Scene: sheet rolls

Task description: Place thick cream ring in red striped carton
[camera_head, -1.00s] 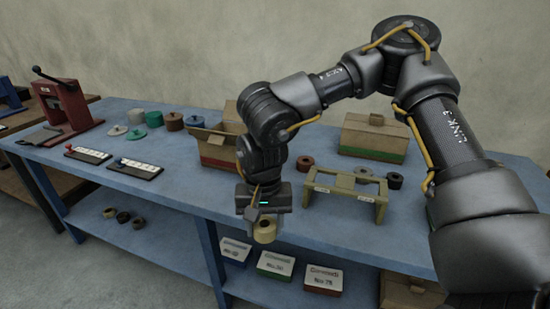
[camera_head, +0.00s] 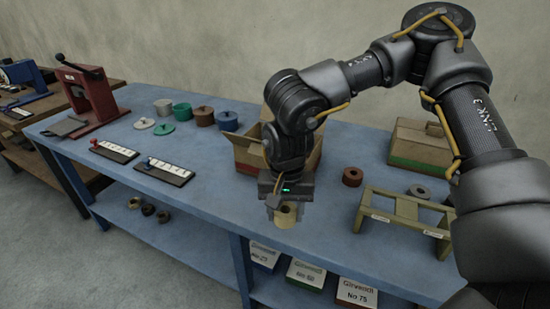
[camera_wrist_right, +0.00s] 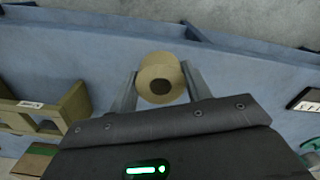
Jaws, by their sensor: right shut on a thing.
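A thick cream ring (camera_head: 286,215) is between the fingers of my right gripper (camera_head: 284,208), which is shut on it near the front edge of the blue table. In the right wrist view the ring (camera_wrist_right: 160,78) sits between the two fingertips of my gripper (camera_wrist_right: 158,82), its hole facing the camera. An open cardboard carton with a red band (camera_head: 246,155) stands just behind my right gripper. My arm hides part of that carton. My left gripper is not in view.
A tan stand (camera_head: 405,212), a brown ring (camera_head: 352,177) and a grey ring (camera_head: 418,192) are on the right. A green-banded carton (camera_head: 420,147) is behind them. Two label boards (camera_head: 162,172) and several lidded tins lie left. The table's front middle is clear.

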